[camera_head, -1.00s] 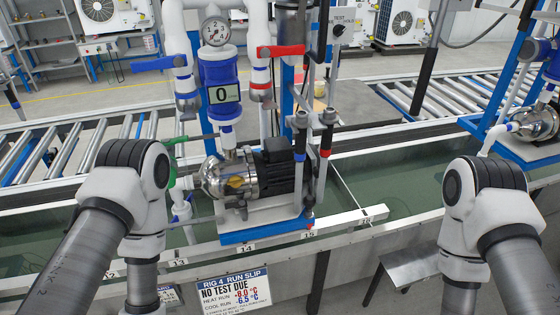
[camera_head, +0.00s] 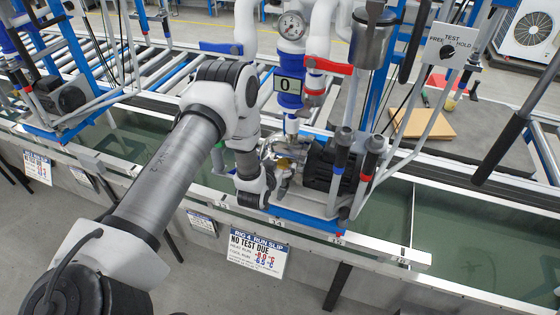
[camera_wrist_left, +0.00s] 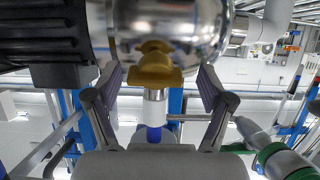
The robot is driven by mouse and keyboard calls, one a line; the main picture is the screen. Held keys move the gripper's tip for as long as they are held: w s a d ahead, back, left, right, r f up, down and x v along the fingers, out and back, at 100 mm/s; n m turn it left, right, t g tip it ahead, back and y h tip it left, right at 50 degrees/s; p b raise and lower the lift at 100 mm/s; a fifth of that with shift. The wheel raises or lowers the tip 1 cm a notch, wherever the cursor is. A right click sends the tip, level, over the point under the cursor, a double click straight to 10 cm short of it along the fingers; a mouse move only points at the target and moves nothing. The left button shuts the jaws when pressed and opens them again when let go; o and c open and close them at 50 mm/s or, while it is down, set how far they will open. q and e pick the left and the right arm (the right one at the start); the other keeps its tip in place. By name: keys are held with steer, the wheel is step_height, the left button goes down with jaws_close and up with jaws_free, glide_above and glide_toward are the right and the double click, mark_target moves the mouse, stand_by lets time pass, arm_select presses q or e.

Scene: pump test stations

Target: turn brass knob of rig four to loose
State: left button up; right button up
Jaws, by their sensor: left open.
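Rig four's shiny metal pump (camera_head: 268,146) stands on a blue base over the trough. Its brass knob (camera_head: 284,163) faces me, partly crowded by my left gripper (camera_head: 285,180). In the left wrist view the brass knob (camera_wrist_left: 155,70) sits ahead, between and slightly beyond the two open fingers (camera_wrist_left: 158,88). A gap shows on each side of it, and I cannot see any contact. My right gripper is outside both current views.
The rig four slip (camera_head: 258,253) hangs on the trough front. A red lever (camera_head: 328,66), a blue lever (camera_head: 222,48), a gauge (camera_head: 291,25) and a counter reading 0 (camera_head: 288,85) are above the pump. The black motor (camera_head: 330,165) and hoses stand close on the right.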

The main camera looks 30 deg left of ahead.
arm_select(q)
steer(key=shift+w, duration=0.3)
steer(key=shift+d, duration=0.3)
steer(key=shift+a, duration=0.15)
steer(key=c, duration=1.2)
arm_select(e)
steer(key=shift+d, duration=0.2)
arm_select(q)
steer(key=shift+o, duration=0.2)
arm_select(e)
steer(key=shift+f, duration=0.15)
arm_select(q)
steer(key=n+b, duration=0.2)
steer(key=b, duration=0.1)
steer(key=shift+f, duration=0.25)
steer(key=n+b, duration=0.6)
steer(key=n+g+y+b, duration=0.1)
steer(key=n+b, duration=0.5)
steer(key=shift+n+y, duration=0.3)
steer(key=shift+n, duration=0.1)
steer(key=shift+r+n+g+b, duration=0.15)
steer(key=shift+n+g+b, duration=0.35)
steer(key=shift+n+b, duration=1.4)
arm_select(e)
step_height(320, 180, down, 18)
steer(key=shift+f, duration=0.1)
